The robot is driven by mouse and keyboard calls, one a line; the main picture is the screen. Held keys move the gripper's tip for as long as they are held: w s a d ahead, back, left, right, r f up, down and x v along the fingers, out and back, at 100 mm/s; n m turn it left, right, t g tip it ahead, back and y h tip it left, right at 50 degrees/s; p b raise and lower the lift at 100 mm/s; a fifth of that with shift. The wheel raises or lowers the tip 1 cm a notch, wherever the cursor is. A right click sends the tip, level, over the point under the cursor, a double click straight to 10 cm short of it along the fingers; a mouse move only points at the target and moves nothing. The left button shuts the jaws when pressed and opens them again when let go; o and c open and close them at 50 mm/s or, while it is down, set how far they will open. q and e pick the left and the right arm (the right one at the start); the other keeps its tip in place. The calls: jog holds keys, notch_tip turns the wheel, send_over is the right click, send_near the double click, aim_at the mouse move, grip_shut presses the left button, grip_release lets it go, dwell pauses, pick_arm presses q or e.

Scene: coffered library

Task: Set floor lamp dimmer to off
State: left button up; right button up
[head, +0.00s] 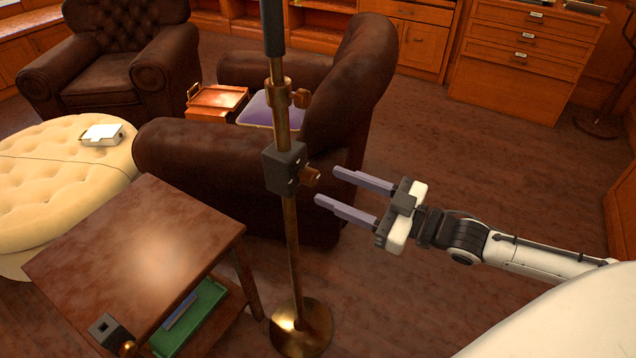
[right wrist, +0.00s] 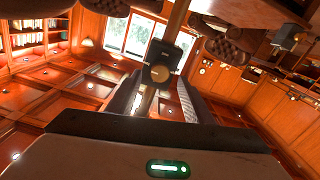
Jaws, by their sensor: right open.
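The floor lamp's brass pole (head: 292,235) stands upright on a round brass base (head: 301,328). A dark box (head: 283,167) on the pole carries a round brown knob (head: 311,178) on its right side, apparently the dimmer. In the right wrist view the knob (right wrist: 160,74) faces the camera on the dark box (right wrist: 163,55). My right gripper (head: 327,186) is open and empty, its fingertips close to the right of the knob. Whether they touch it I cannot tell. The knob's setting is not readable. My left gripper is out of view.
A wooden side table (head: 140,240) is at the lower left, with a green tray (head: 190,318) underneath. Open floor (head: 480,170) lies to the right.

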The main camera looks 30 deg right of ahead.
aim_at(315, 180)
jog(key=x, duration=0.3)
jog(key=shift+w+a, duration=0.1)
jog(key=shift+w, duration=0.1)
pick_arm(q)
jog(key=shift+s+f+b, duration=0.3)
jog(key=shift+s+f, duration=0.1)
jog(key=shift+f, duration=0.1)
pick_arm(e)
jog(key=shift+w+a, duration=0.4)
jog(key=shift+w, duration=0.2)
